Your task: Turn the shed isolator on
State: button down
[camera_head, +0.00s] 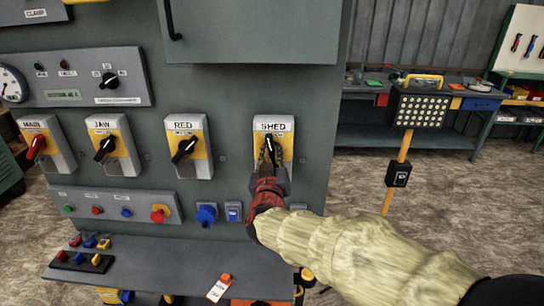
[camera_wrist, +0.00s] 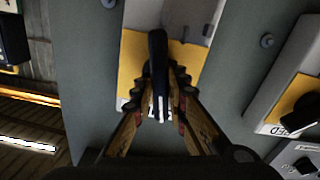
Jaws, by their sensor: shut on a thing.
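The shed isolator (camera_head: 273,126) is a grey and yellow switch box labelled SHED, at the right end of the row on the grey panel. Its black handle (camera_wrist: 158,60) stands roughly in line with the box in the wrist view. My gripper (camera_head: 269,160) reaches it from the front right. In the wrist view the gripper's fingers (camera_wrist: 161,100) are closed in on both sides of the handle and shut on it. The lower part of the handle and the box's lower edge are partly hidden by the fingers and my arm.
Isolators labelled RED (camera_head: 187,146), JAW (camera_head: 112,144) and MAIN (camera_head: 42,144) stand to the left. Below are a button strip (camera_head: 118,206), a blue socket (camera_head: 207,214) and a shelf (camera_head: 150,268) with padlocks and a tag. A work lamp (camera_head: 417,108) stands at the right.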

jog(key=m+b, duration=0.1)
jog(key=m, duration=0.1)
jog(key=m+b, duration=0.1)
jog(key=m, duration=0.1)
jog(key=m+b, duration=0.1)
jog(key=m, duration=0.1)
jog(key=shift+d+f+m, duration=0.15)
jog(key=shift+f+m, duration=0.1)
jog(key=shift+m, duration=0.05)
jog(key=m+b, duration=0.4)
jog(key=m, duration=0.1)
jog(key=shift+d, duration=0.1)
jog(key=shift+m, duration=0.3)
jog(key=c, duration=1.8)
grip_release()
jog(key=shift+r, duration=0.1)
jog(key=shift+c, duration=0.2)
jog(key=shift+o, duration=0.4)
jog(key=s, duration=1.2)
jog(key=shift+a, duration=0.2)
